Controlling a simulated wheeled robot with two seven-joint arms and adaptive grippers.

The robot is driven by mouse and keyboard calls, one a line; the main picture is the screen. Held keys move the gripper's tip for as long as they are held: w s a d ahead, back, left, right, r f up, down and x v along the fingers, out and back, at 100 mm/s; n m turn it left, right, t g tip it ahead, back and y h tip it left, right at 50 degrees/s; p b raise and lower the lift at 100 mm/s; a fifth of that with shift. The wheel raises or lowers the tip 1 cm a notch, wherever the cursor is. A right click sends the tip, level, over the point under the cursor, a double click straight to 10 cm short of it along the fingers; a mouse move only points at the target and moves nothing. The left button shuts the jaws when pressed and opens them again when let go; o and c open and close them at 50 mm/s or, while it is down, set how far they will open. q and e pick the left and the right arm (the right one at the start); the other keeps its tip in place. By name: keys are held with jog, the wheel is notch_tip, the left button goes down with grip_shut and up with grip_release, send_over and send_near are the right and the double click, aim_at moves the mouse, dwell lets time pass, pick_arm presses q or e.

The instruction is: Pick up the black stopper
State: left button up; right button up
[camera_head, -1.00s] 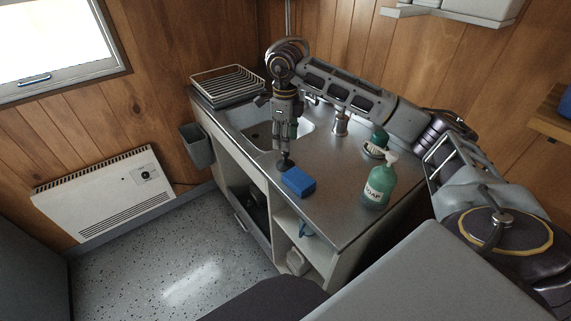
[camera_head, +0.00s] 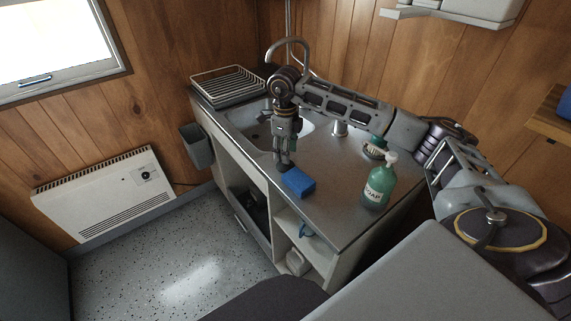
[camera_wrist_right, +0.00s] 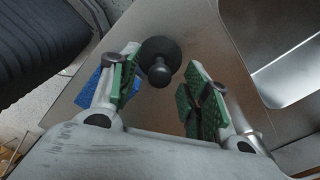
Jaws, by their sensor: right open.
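The black stopper (camera_wrist_right: 160,60) shows in the right wrist view as a dark disc with a round knob, on the steel counter. In the head view it is mostly hidden at my right gripper's tips. My right gripper (camera_head: 284,163) points down at the counter's front edge. In the right wrist view its green-padded fingers (camera_wrist_right: 160,95) stand apart, with the stopper's knob showing in the gap between them. The fingers do not appear to press on it. My left gripper is not in view.
A blue sponge (camera_head: 298,182) lies close beside my right gripper. A green soap bottle (camera_head: 379,184) stands further right, with a brush (camera_head: 374,151) behind it. The sink basin (camera_head: 258,137) and a dish rack (camera_head: 228,84) are at the left and back. Bare counter (camera_head: 325,165) lies between.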

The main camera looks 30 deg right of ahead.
jog(key=shift+f, duration=1)
grip_shut()
